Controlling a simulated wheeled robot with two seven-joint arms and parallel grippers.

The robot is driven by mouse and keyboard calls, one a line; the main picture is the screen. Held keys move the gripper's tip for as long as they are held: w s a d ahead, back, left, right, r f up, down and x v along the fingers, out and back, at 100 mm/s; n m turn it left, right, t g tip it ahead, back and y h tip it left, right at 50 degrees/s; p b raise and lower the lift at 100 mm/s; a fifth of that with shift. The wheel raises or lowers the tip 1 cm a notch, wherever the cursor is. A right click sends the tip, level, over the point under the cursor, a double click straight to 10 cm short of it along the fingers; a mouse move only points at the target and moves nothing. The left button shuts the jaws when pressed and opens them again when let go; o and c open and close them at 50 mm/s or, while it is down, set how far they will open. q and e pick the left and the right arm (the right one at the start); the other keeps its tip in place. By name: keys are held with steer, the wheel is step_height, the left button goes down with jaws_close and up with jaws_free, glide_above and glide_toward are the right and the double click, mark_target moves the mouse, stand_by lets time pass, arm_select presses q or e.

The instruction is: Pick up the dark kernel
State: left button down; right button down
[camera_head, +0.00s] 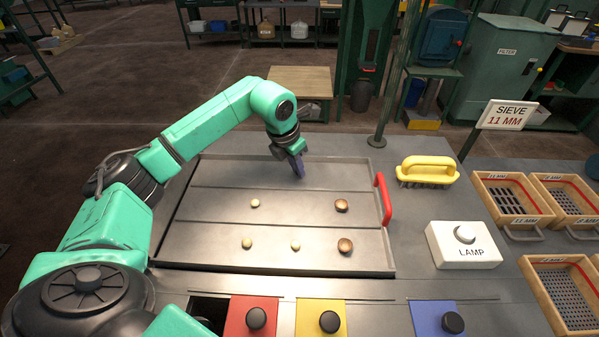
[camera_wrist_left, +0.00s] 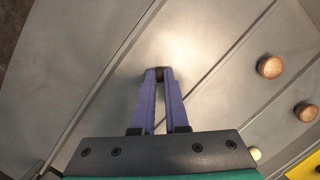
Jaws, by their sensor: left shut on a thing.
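My left gripper (camera_head: 298,168) is over the upper part of the grey metal tray (camera_head: 215,231), its purple fingers pointing down. In the left wrist view the fingers (camera_wrist_left: 160,76) are nearly together, shut on a small dark kernel (camera_wrist_left: 159,70) between the tips. That kernel is mostly hidden by the fingers, and I cannot tell its height above the tray. Two brown kernels lie on the tray at the right, an upper one (camera_head: 341,205) and a lower one (camera_head: 345,245). Three pale kernels lie left of them, one of them (camera_head: 254,203) in the middle lane. My right gripper is not in view.
A red handle (camera_head: 383,199) stands on the tray's right edge. Beyond it are a yellow brush (camera_head: 427,171) and a white lamp box (camera_head: 463,244). Red (camera_head: 256,318), yellow (camera_head: 320,317) and blue (camera_head: 439,317) button panels line the front. Wooden-framed sieves (camera_head: 510,196) sit at right.

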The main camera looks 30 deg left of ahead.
arm_select(q)
step_height(320, 180, up, 20)
stand_by(0.4)
